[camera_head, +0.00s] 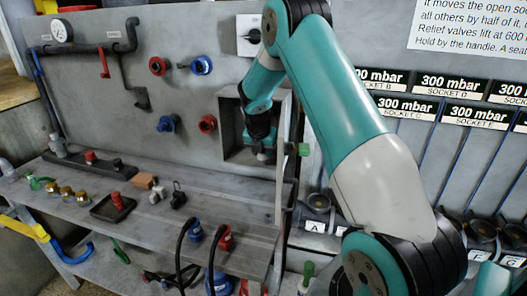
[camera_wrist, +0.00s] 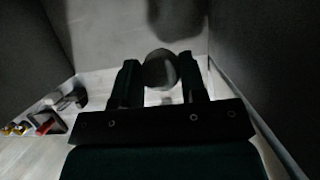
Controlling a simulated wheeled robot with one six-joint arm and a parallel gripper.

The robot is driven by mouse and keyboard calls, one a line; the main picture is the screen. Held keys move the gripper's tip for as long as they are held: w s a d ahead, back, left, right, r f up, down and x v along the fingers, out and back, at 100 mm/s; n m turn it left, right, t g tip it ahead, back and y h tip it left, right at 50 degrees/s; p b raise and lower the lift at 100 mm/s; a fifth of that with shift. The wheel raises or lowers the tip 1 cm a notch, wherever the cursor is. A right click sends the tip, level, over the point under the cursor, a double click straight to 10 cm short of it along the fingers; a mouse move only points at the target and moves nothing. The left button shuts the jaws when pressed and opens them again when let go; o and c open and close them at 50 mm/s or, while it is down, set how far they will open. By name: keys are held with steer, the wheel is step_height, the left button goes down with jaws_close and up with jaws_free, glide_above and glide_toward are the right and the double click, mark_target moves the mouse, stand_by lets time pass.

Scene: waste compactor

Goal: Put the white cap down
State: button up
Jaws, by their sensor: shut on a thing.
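My gripper (camera_head: 264,146) is inside an open-fronted grey box (camera_head: 233,155) on the wall panel, low down near its floor. In the wrist view my gripper (camera_wrist: 160,88) is shut on a rounded object between its two fingers, which I take to be the white cap (camera_wrist: 160,66). The cap looks grey in the shadow there. A pale surface shows just below it, and I cannot tell whether the cap touches it. In the head view the cap is mostly hidden by my gripper.
Box walls stand close on both sides of my gripper. A green knob (camera_head: 303,149) sits at the box's right edge. The grey shelf (camera_head: 150,225) to the lower left holds brass fittings (camera_head: 67,192), a black tray with a red part (camera_head: 117,202) and blue and red plugs.

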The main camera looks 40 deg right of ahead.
mark_target(264, 164)
steer(key=shift+w+d, duration=0.55)
steer(key=shift+d, duration=0.3)
step_height(264, 164, down, 3)
steer(key=shift+r+p, duration=0.15)
steer(key=shift+p, duration=0.9)
steer(key=shift+f, duration=0.4)
steer(key=shift+f, duration=0.2)
steer(key=o, duration=0.9)
steer(key=shift+b+v, duration=1.2)
steer(key=shift+v, duration=2.75)
steer(key=shift+d, duration=0.1)
